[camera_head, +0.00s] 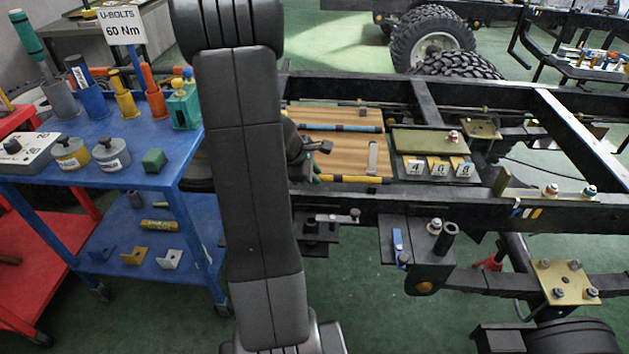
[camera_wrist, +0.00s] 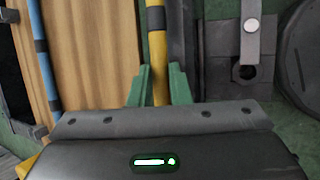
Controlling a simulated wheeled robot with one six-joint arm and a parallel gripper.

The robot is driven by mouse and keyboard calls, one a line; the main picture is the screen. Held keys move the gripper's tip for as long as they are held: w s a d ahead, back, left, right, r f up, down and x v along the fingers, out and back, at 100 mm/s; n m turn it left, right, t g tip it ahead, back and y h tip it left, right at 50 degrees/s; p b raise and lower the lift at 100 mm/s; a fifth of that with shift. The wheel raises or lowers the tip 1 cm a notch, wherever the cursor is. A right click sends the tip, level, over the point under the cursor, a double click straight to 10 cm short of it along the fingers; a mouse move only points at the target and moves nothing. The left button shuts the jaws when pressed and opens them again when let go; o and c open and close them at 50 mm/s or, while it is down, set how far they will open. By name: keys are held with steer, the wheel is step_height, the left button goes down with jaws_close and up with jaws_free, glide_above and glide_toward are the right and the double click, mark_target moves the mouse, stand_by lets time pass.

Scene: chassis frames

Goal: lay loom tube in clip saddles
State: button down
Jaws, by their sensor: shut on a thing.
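A yellow tube (camera_head: 354,179) with dark bands lies along the near edge of a wooden board (camera_head: 342,151) in the black frame. My gripper (camera_head: 317,174) is at the tube's left part, partly hidden by my arm. In the wrist view, the green fingers (camera_wrist: 158,82) are shut on the yellow tube (camera_wrist: 157,48), one on each side. A blue tube (camera_head: 341,128) with dark bands lies across the board, apart from the gripper; it also shows in the wrist view (camera_wrist: 46,62). I cannot make out the clip saddles clearly.
A black frame rail (camera_head: 400,198) runs along the near side of the board. A grey strip (camera_head: 372,158) lies on the board. Number tiles (camera_head: 438,168) stand to the right. A blue cart (camera_head: 120,150) with tools is at left.

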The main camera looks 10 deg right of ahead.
steer(key=shift+f, duration=0.7)
steer(key=c, duration=1.6)
jaws_free()
steer(key=shift+f, duration=0.1)
steer(key=shift+r, duration=0.25)
steer(key=p+v, duration=0.3)
steer(key=v, duration=0.8)
steer(key=shift+s+a+r, duration=0.1)
steer(key=shift+a+r, duration=0.15)
steer(key=shift+r, duration=0.05)
